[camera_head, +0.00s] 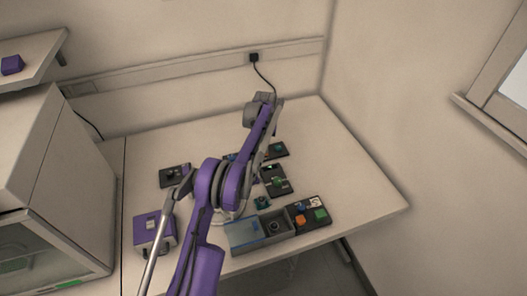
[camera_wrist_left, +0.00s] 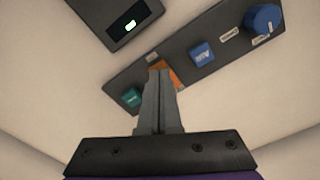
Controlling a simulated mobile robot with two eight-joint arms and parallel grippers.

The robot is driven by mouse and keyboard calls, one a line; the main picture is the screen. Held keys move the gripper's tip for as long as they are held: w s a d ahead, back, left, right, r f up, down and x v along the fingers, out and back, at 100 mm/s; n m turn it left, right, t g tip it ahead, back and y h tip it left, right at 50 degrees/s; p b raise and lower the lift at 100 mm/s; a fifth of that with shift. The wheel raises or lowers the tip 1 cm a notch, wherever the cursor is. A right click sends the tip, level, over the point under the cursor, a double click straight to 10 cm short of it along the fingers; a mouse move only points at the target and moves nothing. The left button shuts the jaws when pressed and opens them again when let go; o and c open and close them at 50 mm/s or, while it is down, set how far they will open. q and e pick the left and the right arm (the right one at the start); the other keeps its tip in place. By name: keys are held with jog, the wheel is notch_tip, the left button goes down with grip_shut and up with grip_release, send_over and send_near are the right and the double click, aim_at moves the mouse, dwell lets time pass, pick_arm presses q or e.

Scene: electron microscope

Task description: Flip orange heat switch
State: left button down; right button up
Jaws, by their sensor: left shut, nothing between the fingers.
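The orange switch (camera_wrist_left: 170,73) sits on a dark, slanted control panel (camera_wrist_left: 238,53) in the left wrist view, partly covered by my fingers. My left gripper (camera_wrist_left: 158,70) is shut and empty. Its fingertips overlap the orange switch's left part; I cannot tell whether they touch it. In the head view my purple-and-grey left arm crosses the middle of the table, and its fingertips cannot be made out. The panel there is mostly hidden behind the arm. My right gripper is not seen.
On the same panel are a teal button (camera_wrist_left: 131,97), a blue button (camera_wrist_left: 201,53) and a blue knob (camera_wrist_left: 264,19). A dark display box (camera_wrist_left: 122,22) lies beside it. A purple box (camera_head: 153,231) and a box with orange and green buttons (camera_head: 308,213) stand on the table (camera_head: 345,185).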

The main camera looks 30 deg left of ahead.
pick_arm(q)
jog(key=shift+f, duration=0.5)
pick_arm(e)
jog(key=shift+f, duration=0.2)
pick_arm(q)
jog(key=shift+r, duration=0.1)
jog(key=shift+r+p, duration=1.2)
jog(key=shift+r, duration=2.25)
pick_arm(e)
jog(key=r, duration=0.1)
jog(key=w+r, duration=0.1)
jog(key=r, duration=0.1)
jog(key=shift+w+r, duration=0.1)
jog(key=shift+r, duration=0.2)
